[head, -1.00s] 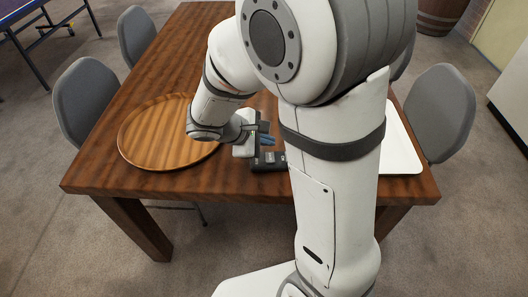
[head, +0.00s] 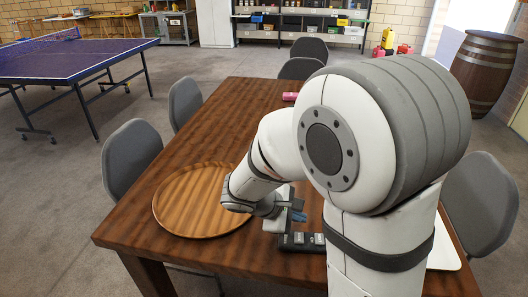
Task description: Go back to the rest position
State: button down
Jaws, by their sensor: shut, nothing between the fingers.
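My gripper (head: 297,217) shows in the head view above the near part of the wooden table (head: 237,107), to the right of the round wooden tray (head: 195,208). Its fingers look dark and small with a bluish part at the side, and nothing shows between them. The fingertips are partly hidden by my wrist. A dark block-like thing (head: 300,242) with light labels lies on the table just below the gripper. I cannot tell whether the gripper touches it. My arm is bent and hides much of the table's right side.
A white board or tray (head: 443,250) shows at the table's right edge, partly behind my arm. A pink item (head: 290,97) lies farther back. Grey chairs (head: 131,155) surround the table. A ping-pong table (head: 68,58) stands at left, a barrel (head: 484,72) at back right.

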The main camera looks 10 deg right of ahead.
jog(key=s+r+m+y+p, duration=0.6)
jog(key=s+r+m+y, duration=0.2)
jog(key=s+r+m, duration=0.4)
jog(key=shift+s+a+r+m+y+p, duration=0.2)
jog(key=shift+s+r+m+y+p, duration=0.15)
jog(key=shift+s+r, duration=0.5)
jog(key=shift+r, duration=0.1)
